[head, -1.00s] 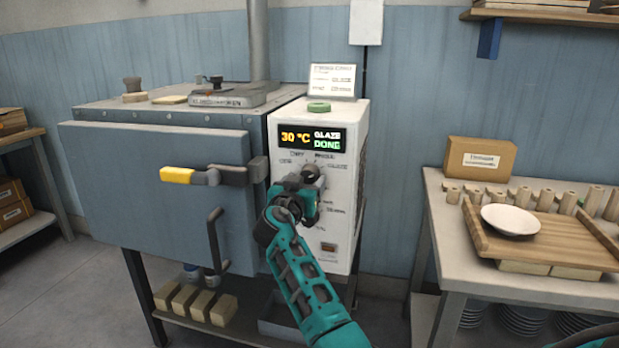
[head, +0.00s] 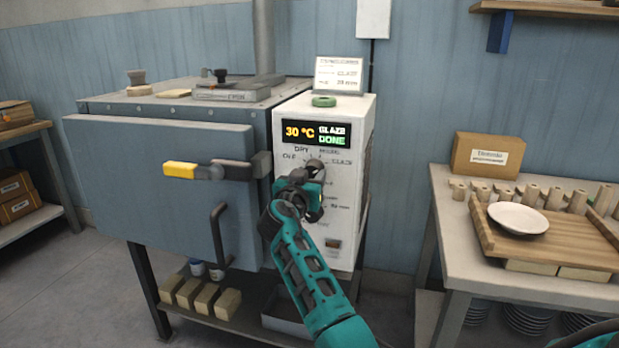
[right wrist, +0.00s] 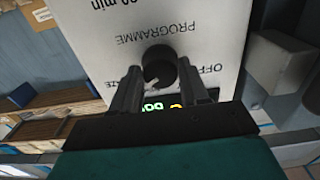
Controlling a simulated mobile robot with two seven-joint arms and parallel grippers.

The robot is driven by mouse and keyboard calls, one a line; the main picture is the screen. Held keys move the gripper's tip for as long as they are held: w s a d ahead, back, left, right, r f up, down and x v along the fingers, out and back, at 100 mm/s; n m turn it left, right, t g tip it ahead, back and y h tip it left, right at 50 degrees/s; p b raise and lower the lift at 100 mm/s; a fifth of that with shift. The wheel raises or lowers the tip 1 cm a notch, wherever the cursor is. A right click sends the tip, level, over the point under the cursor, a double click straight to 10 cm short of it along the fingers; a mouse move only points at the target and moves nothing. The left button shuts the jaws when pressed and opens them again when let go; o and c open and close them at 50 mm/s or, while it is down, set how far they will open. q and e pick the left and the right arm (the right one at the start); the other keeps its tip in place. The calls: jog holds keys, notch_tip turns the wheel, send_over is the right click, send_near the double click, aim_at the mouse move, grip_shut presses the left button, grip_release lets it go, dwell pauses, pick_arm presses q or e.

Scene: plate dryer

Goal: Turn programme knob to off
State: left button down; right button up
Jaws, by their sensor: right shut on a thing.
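The programme knob (head: 316,167) is a dark round knob on the white control box (head: 343,240). My right gripper (head: 311,176) is at the knob and partly hides it in the head view. In the right wrist view, the knob (right wrist: 160,62) sits between the two dark fingers of the right gripper (right wrist: 160,80), which are shut on it. Its pale pointer mark aims to the lower left there, away from the OFF label (right wrist: 210,70) on the right. The display (head: 316,133) reads 30 °C, GLAZE DONE. My left gripper is not in view.
The grey kiln door (head: 155,190) with a yellow-tipped handle (head: 182,170) is left of the control box. A table with a wooden tray (head: 560,247) and a white plate (head: 517,218) is at right.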

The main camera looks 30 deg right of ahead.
jog(key=c, duration=0.4)
jog(key=shift+o, duration=0.2)
